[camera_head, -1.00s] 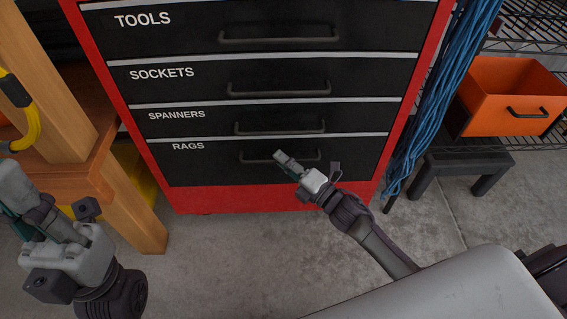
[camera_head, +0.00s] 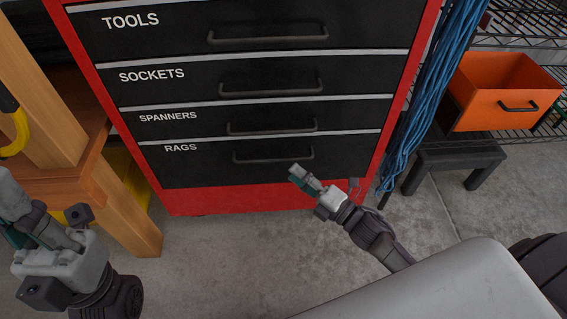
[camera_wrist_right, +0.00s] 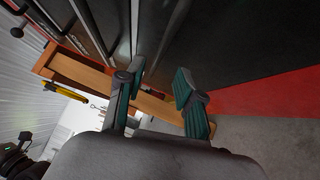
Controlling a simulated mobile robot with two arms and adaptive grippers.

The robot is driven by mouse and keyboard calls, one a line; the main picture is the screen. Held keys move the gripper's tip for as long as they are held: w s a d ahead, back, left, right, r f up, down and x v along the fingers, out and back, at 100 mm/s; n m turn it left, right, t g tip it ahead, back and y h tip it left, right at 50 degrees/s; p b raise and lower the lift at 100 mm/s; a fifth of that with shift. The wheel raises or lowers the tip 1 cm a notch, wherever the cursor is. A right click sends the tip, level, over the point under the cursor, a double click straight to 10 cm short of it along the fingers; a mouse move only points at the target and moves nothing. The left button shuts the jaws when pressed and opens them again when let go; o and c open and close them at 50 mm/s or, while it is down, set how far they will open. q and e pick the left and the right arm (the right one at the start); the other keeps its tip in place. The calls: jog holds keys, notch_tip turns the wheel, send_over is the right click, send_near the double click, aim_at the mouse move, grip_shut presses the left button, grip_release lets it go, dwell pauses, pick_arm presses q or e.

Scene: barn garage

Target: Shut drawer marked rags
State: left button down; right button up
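The drawer marked rags (camera_head: 215,168) is the lowest black drawer of the red tool cabinet. Its front looks flush with the drawers above, with no gap showing.
The drawers for spanners (camera_head: 190,125), sockets (camera_head: 200,88) and tools (camera_head: 180,35) look shut. A wooden bench (camera_head: 125,215) stands left. Blue cables (camera_head: 418,115), a black stool (camera_head: 450,158) and an orange bin (camera_head: 485,108) are right. Concrete floor (camera_head: 230,255) in front is clear.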

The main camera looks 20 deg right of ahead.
jog(key=shift+v, duration=2.2)
jog(key=shift+r, duration=0.1)
